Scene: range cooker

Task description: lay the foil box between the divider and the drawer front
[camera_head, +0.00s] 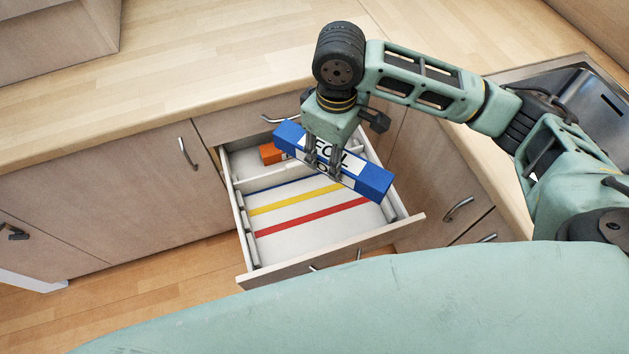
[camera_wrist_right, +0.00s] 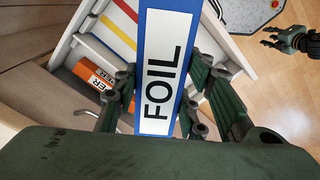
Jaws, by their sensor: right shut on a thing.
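The foil box (camera_head: 368,180) is long and blue with a white label reading FOIL. It is held above the open drawer, lying diagonally across it in the head view. My right gripper (camera_head: 322,168) is shut on its middle from above; the box also fills the centre of the wrist view (camera_wrist_right: 165,65). The pale divider (camera_head: 257,181) crosses the drawer towards its back, partly hidden by the box. The drawer front (camera_head: 330,251) is nearest me. Between them the white floor has blue, yellow and red stripes. My left gripper (camera_wrist_right: 276,36) shows only in the wrist view, fingers apart and empty.
An orange box (camera_head: 270,153) lies in the compartment behind the divider; it also shows in the wrist view (camera_wrist_right: 97,80). The striped compartment looks empty. The wooden worktop (camera_head: 215,75) lies behind the drawer, and a sink (camera_head: 590,95) is at the right.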

